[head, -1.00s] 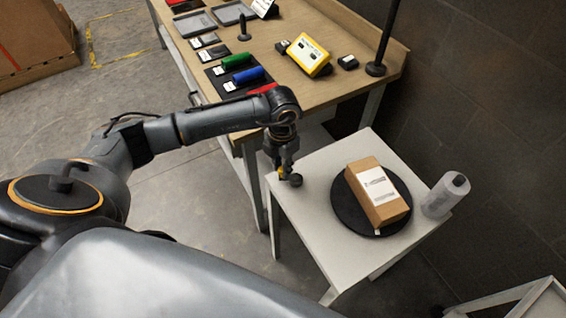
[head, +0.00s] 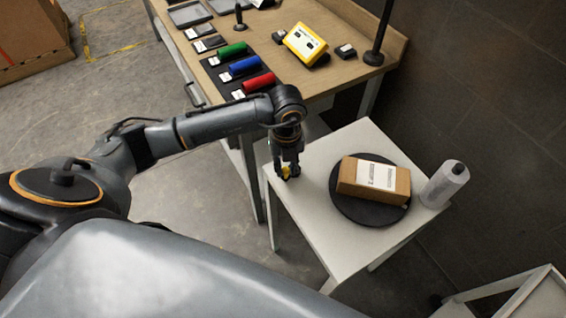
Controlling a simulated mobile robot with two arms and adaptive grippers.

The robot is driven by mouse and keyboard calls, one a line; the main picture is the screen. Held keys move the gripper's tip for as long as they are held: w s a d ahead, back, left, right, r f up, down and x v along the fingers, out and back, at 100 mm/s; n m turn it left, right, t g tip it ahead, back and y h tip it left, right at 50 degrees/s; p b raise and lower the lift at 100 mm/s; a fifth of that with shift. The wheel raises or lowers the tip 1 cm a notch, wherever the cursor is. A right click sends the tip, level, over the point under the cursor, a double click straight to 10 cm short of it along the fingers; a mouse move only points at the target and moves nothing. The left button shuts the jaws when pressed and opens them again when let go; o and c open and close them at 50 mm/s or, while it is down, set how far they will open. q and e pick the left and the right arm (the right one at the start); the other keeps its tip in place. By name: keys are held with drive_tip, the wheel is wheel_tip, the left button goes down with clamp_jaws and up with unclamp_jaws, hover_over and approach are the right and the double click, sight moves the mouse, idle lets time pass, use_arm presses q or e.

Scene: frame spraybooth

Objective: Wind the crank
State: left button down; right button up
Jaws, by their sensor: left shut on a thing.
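My left gripper (head: 287,172) points down at the left corner of the small white table. It is shut on the crank's yellow handle (head: 286,170); the fingers hide most of the crank. A round black turntable (head: 350,211) lies on the same table, right of the gripper. A brown cardboard box (head: 398,184) with a white label rests on the turntable, its long side running roughly left to right. My right gripper is not in view.
A grey-white bottle (head: 445,184) stands at the white table's (head: 316,222) right corner. Behind is a wooden workbench (head: 300,90) with green, blue and red cylinders and a yellow device (head: 306,43). A dark pole (head: 381,30) stands at its right end.

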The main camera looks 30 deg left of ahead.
use_arm(q)
drive_tip(key=n, duration=0.1)
drive_tip(key=d+n, duration=0.1)
drive_tip(key=n, duration=0.2)
drive_tip(key=shift+w+d+n, duration=0.1)
drive_tip(key=shift+d+n, duration=0.2)
drive_tip(key=shift+d, duration=0.1)
drive_tip(key=n, duration=0.2)
drive_tip(key=d+n+p, duration=0.1)
drive_tip(key=n, duration=0.1)
drive_tip(key=shift+w+d+r+n, duration=0.1)
drive_tip(key=shift+w+d+n, duration=0.1)
drive_tip(key=shift+w+n, duration=0.15)
drive_tip(key=n, duration=0.2)
drive_tip(key=w+d+n+p, duration=0.1)
drive_tip(key=n, duration=0.1)
drive_tip(key=shift+w, duration=0.15)
drive_tip(key=shift+w+d+n+p, duration=0.1)
drive_tip(key=shift+w+n+p, duration=0.2)
drive_tip(key=shift+n, duration=0.65)
drive_tip(key=shift+w+d+n+p, duration=0.1)
drive_tip(key=shift+w+n+p, duration=0.2)
drive_tip(key=shift+n, duration=0.6)
drive_tip(key=c, duration=1.2)
unclamp_jaws()
drive_tip(key=shift+o, duration=0.2)
wheel_tip(320, 180, up, 12)
